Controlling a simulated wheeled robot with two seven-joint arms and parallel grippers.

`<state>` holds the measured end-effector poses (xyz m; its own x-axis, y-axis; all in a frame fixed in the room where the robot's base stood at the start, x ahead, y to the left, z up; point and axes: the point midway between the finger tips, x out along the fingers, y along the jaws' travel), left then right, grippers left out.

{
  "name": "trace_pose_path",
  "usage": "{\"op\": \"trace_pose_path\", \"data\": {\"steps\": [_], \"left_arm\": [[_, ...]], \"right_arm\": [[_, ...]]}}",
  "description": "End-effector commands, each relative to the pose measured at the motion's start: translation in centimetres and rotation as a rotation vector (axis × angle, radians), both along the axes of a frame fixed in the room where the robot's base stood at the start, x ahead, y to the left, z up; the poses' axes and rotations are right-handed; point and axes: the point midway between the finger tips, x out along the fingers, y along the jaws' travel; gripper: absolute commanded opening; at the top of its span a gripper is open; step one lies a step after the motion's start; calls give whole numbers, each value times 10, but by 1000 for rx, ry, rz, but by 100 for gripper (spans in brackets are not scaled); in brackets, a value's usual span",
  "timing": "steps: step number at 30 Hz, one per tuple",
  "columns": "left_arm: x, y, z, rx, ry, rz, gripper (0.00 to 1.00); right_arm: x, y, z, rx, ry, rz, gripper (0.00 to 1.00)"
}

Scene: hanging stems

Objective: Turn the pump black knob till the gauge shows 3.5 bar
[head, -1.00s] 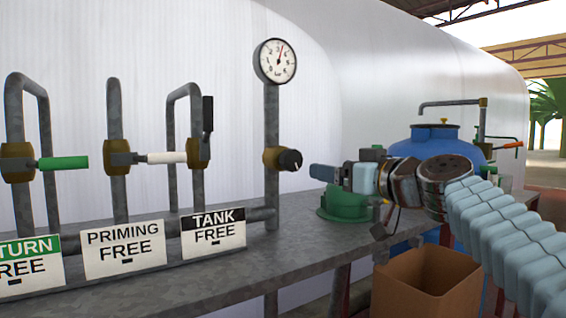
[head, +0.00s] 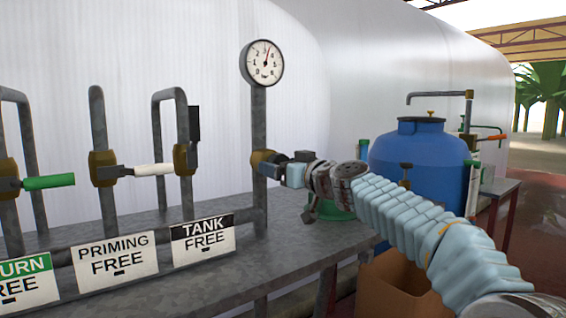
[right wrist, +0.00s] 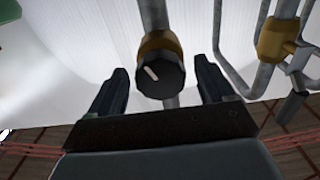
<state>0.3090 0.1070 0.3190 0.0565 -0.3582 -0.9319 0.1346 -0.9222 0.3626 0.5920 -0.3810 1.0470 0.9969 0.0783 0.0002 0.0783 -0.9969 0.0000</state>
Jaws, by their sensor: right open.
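The black knob (right wrist: 160,78) with a white pointer mark shows in the right wrist view on its brass valve body (right wrist: 157,45). In the head view the brass body (head: 261,160) shows, but my right gripper (head: 283,166) mostly hides the knob. My right gripper (right wrist: 161,80) is open, with one finger on either side of the knob and visible gaps to it. The round gauge (head: 262,63) stands above on the same pipe. Its needle points up, slightly right, around the middle of the scale; the exact reading is too small to tell. My left gripper is not in view.
Signs reading PRIMING FREE (head: 115,262) and TANK FREE (head: 203,239) stand along the bench (head: 290,250). White (head: 153,170) and green (head: 48,182) valve handles are at the left. A blue tank (head: 420,165) and a cardboard box (head: 395,290) are at the right.

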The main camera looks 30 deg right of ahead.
Motion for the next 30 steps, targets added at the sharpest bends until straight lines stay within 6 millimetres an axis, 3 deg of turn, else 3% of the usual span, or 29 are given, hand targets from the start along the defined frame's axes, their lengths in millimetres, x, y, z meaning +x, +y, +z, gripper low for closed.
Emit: {"op": "trace_pose_path", "data": {"steps": [5,16,30], "left_arm": [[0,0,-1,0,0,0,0],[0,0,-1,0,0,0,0],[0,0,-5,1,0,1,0]], "right_arm": [[0,0,-1,0,0,0,82],[0,0,-1,0,0,0,26],[0,0,0,91,7,-1,26]]}}
